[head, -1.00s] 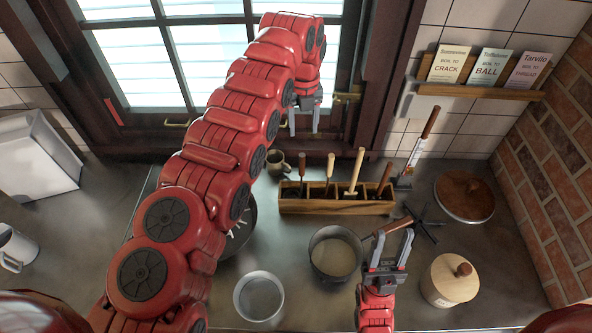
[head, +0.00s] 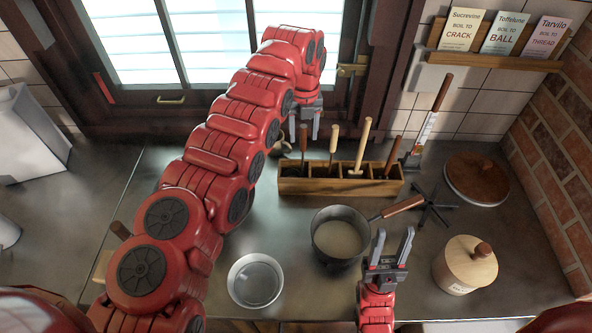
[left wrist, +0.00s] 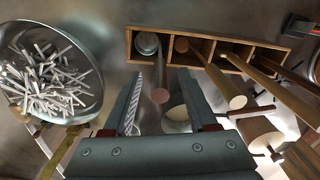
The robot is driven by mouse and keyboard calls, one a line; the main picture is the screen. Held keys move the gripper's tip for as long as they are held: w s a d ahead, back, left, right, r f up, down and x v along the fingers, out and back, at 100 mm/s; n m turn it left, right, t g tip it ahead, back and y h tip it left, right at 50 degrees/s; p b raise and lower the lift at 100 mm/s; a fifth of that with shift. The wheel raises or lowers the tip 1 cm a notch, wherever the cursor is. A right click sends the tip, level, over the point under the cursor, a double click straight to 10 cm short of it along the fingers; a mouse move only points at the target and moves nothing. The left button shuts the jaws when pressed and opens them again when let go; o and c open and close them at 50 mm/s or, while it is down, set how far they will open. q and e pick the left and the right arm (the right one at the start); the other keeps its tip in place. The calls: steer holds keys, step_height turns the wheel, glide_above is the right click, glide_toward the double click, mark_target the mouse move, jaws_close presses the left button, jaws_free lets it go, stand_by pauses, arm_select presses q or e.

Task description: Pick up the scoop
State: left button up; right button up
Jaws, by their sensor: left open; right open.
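The wooden rack (head: 300,187) stands at the back of the counter and holds several upright tools. Its leftmost tool, which appears to be the scoop (head: 303,145), has a dark brown handle. In the left wrist view a round metal head with a handle (left wrist: 160,94) stands in the end compartment of the rack (left wrist: 285,52). My left gripper (head: 304,132) is open and empty above that handle. In the left wrist view the handle shows between the fingers of this gripper (left wrist: 158,80). My right gripper (head: 392,243) is open and empty, pointing up near the front of the counter.
A saucepan (head: 316,240) of pale contents stands right of centre, its handle pointing right. A metal bowl (head: 233,290), a lidded pot (head: 450,270) and a black trivet (head: 430,207) are nearby. A pan of white strips (left wrist: 85,105) shows in the left wrist view.

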mark_target(303, 142)
arm_select(q)
step_height(303, 142, down, 4)
steer(key=shift+w+p, duration=0.15)
steer(key=shift+p, duration=0.15)
jaws_close()
